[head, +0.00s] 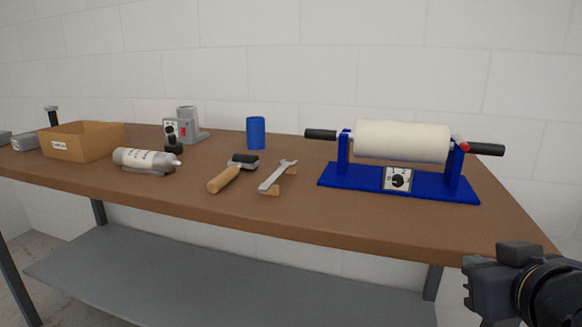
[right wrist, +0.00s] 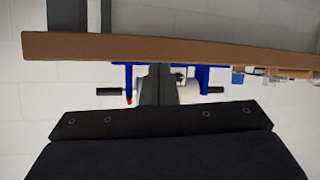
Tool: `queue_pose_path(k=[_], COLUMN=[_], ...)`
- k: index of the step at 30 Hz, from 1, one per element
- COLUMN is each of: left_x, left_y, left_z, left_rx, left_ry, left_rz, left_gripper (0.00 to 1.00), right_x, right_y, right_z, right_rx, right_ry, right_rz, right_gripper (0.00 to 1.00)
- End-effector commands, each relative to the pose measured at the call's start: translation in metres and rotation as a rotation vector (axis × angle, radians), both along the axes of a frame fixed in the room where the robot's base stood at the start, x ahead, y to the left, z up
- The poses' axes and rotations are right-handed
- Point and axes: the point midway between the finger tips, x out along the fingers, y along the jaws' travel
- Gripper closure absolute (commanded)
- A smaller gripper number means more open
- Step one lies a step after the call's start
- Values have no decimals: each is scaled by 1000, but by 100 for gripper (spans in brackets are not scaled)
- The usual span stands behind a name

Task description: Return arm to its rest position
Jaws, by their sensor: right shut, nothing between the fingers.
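My right gripper (head: 482,283) is at the lower right of the head view, off the front right edge of the table and apart from everything on it. In the right wrist view its dark fingers (right wrist: 158,88) are together with nothing between them. That view appears upside down and shows the table edge and the roller stand beyond the fingers. My left gripper is in neither view.
The brown table (head: 300,222) holds a blue stand (head: 440,188) with a white foam roller (head: 402,142) and black handles. A grey shelf (head: 200,280) lies below.

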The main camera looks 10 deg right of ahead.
Motion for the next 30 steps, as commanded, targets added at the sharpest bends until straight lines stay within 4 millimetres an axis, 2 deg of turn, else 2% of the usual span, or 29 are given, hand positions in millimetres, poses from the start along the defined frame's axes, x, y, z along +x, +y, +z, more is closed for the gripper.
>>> queue_pose_path(k=[1, 6, 12, 15, 20, 21, 22, 30], left_x=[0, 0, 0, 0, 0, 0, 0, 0], left_y=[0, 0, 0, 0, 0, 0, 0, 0], left_z=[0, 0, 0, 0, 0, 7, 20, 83], left_rx=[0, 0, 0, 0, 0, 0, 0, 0], left_ry=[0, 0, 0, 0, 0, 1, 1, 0], left_rz=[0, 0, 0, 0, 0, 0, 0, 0], left_gripper=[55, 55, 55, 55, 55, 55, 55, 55], right_x=[2, 0, -19, -33, -57, -61, -59, -59], right_y=[4, 26, 62, 81, 110, 115, 113, 112], right_z=[-19, -89, -172, -203, -244, -243, -226, -163], right_rx=[31, 166, 349, 433, 560, 582, 576, 571], right_ry=[41, 193, 387, 470, 591, 607, 598, 596], right_rz=[18, 83, 163, 196, 241, 248, 246, 244], right_gripper=[100, 100, 100, 100, 100, 100, 100, 100])
